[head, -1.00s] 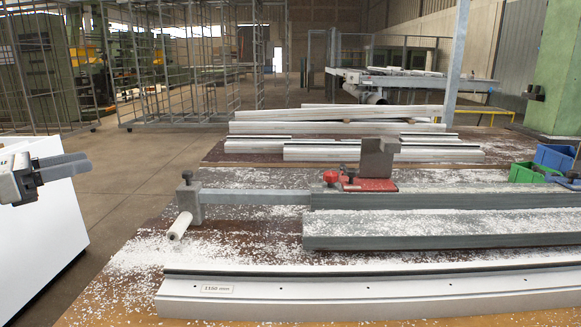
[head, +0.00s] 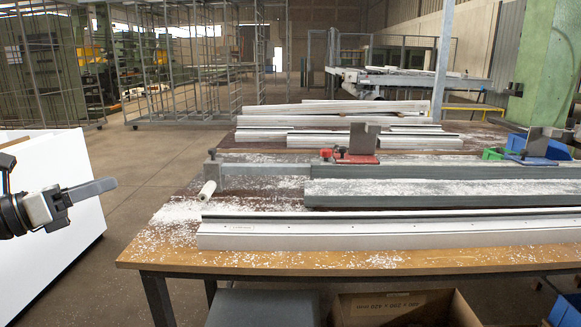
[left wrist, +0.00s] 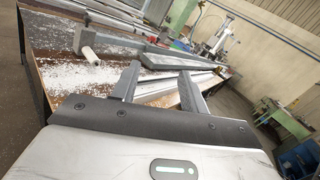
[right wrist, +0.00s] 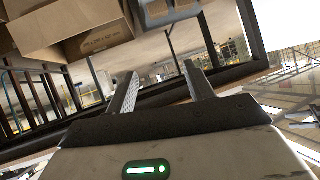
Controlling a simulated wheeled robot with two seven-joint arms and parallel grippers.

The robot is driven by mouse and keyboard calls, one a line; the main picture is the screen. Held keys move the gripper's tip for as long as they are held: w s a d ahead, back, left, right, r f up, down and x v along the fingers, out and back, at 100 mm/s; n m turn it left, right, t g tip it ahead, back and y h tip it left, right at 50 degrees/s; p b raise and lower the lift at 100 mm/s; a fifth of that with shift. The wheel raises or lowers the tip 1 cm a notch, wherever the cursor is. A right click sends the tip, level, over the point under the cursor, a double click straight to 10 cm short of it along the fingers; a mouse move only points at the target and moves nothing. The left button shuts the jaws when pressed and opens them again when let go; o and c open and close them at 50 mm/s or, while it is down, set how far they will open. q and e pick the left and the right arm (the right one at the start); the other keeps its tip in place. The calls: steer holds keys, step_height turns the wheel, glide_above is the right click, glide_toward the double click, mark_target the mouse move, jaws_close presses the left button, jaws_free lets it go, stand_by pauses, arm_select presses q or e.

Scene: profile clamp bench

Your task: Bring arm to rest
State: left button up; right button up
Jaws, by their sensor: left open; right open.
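My left gripper (head: 108,185) is at the left of the head view, over the floor and in front of a white cabinet, clear of the bench. In the left wrist view its two fingers (left wrist: 159,72) stand apart with nothing between them. My right gripper is not in the head view. In the right wrist view its fingers (right wrist: 160,70) are apart and empty, with a cardboard box (right wrist: 100,42) beyond them at upper left. The workbench (head: 190,258) carries a long white profile (head: 380,236) along its front.
A clamp with a red base (head: 356,158) sits on the grey rail, with a white roller (head: 207,190) at the rail's left end. White chips litter the bench. A white cabinet (head: 60,180) stands at left, with free floor (head: 140,175) between it and the bench.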

arm_select(q)
steer(key=s+d+f+n+t+y+p, duration=0.1)
steer(key=s+d+f+n+t+y, duration=0.15)
steer(key=d+f+n, duration=0.55)
steer(key=s+d+f+n+t+y+p, duration=0.2)
steer(key=s+d+f+n+y, duration=0.15)
steer(key=f+n, duration=0.8)
steer(key=s+d+f+n+g+y, duration=0.1)
steer(key=s+d+f+n+g, duration=0.3)
steer(key=s+n, duration=0.5)
steer(key=s+d+f+n+g+y+p, duration=0.1)
steer(key=s+d+f+n+g+y, duration=0.1)
steer(key=s+d+f+n, duration=0.5)
steer(key=s+f+n+g, duration=0.1)
steer(key=s+n, duration=0.1)
steer(key=n, duration=0.2)
steer(key=shift+d+g+y+p, duration=0.3)
steer(key=shift+d+g, duration=0.05)
arm_select(e)
steer(key=shift+s+d+r, duration=0.1)
steer(key=shift+d+r, duration=0.15)
steer(key=shift+r, duration=0.65)
